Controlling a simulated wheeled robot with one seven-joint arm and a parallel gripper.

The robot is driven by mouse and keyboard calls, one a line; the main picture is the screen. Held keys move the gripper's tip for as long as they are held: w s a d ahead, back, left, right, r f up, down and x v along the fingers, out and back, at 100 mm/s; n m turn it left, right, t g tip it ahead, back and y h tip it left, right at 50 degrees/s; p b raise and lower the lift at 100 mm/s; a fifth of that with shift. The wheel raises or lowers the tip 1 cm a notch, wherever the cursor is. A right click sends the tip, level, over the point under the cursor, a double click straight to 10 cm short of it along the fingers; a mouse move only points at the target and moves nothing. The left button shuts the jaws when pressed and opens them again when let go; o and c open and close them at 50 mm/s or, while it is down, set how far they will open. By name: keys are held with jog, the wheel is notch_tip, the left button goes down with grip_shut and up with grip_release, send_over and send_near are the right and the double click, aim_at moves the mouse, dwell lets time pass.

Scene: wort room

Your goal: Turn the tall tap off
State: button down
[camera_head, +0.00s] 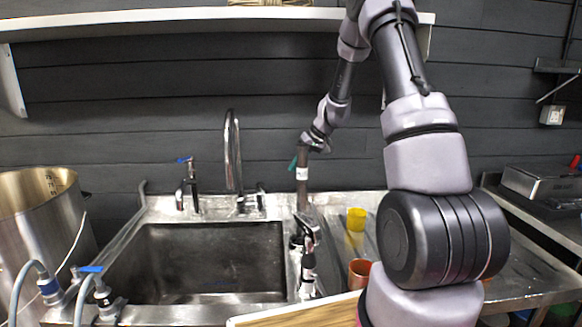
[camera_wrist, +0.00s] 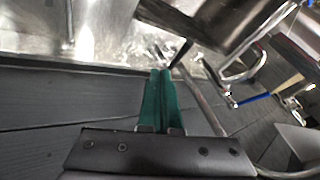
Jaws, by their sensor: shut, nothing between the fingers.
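The tall tap is probably the chrome gooseneck (camera_head: 228,150), standing behind the sink (camera_head: 205,262) with small side fittings at its base. A curved chrome spout also shows in the wrist view (camera_wrist: 262,62). I cannot tell the position of its handle, and I make out no clear water stream. My gripper (camera_head: 293,163) is to the right of the gooseneck, near the wall, apart from it. In the wrist view my gripper's teal fingers (camera_wrist: 160,74) are together and hold nothing.
A tap with a blue lever (camera_head: 187,180) is left of the gooseneck. A yellow cup (camera_head: 356,218) and a copper cup (camera_head: 359,272) stand right of the sink. A steel pot (camera_head: 45,225) is far left.

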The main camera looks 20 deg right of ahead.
aim_at(263, 188)
jog(key=w+a+f, duration=0.1)
jog(key=a+f, duration=0.5)
jog(key=a, duration=0.1)
jog(key=shift+w+f, duration=0.3)
jog(key=shift+w, duration=0.05)
jog(key=shift+a, duration=0.2)
jog(key=shift+s+a, duration=0.2)
jog(key=shift+a, duration=0.45)
jog(key=shift+s+a, duration=0.15)
jog(key=shift+a, duration=0.5)
